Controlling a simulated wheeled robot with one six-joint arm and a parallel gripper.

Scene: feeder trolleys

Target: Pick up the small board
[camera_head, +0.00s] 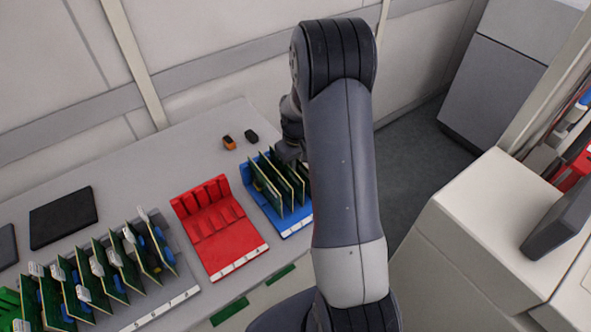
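Several small green boards (268,186) stand upright in the slots of a blue rack (296,225) at the right end of the table. Larger green boards (103,262) with white connectors stand in a grey rack (178,302) at the lower left. My arm reaches over the right end of the table, and its wrist is beside the far end of the blue rack. My gripper's fingers are hidden behind my arm and the boards, so I cannot see whether it holds a board.
An empty red rack (231,252) stands between the grey and blue racks. A small orange and black item (229,142) and a small black item (252,136) lie behind. A black flat pad (63,217) lies at left. A white cabinet (490,240) stands to the right.

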